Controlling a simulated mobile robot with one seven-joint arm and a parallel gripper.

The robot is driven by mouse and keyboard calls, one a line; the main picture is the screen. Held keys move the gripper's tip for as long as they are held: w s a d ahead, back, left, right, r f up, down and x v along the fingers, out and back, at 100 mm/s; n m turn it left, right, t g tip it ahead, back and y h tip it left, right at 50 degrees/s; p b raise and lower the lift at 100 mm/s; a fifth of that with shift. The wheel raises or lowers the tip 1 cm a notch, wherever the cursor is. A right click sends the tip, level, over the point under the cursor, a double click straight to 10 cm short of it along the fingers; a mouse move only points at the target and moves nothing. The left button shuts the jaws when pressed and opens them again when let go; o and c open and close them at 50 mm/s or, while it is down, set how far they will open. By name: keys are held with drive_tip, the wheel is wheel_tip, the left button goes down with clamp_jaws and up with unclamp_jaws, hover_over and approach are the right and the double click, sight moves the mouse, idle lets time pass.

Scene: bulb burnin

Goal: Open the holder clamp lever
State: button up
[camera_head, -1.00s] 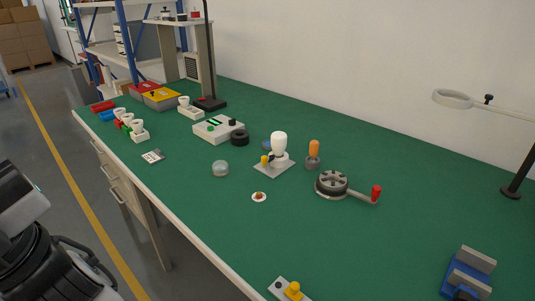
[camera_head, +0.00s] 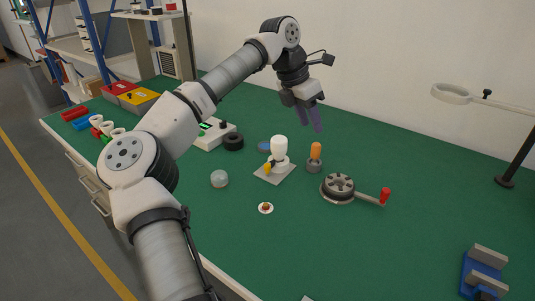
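The bulb holder has a grey base plate (camera_head: 262,176) and stands near the middle of the green bench with a white bulb (camera_head: 279,146) upright in it. A small yellow-tipped lever (camera_head: 267,168) is at its left front side, close to the holder body. Whether the clamp is tight cannot be told. My gripper (camera_head: 312,124) hangs above the bench, up and to the right of the bulb, with its purple fingers pointing down. The fingers look apart with nothing between them. It is clear of the holder and lever.
An orange-handled tool (camera_head: 315,151) in a grey cup and a round grey device with a red-knobbed crank (camera_head: 339,187) stand right of the holder. A black ring (camera_head: 233,141) and a clear jar (camera_head: 219,179) are left.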

sight(267, 165)
drive_tip(key=w+a+n+y, duration=0.2)
drive_tip(key=a+y, duration=0.2)
drive_tip(key=a, duration=0.6)
wheel_tip(267, 165, down, 14)
drive_tip(key=shift+f+p, duration=0.1)
drive_tip(key=shift+p, duration=0.75)
clamp_jaws()
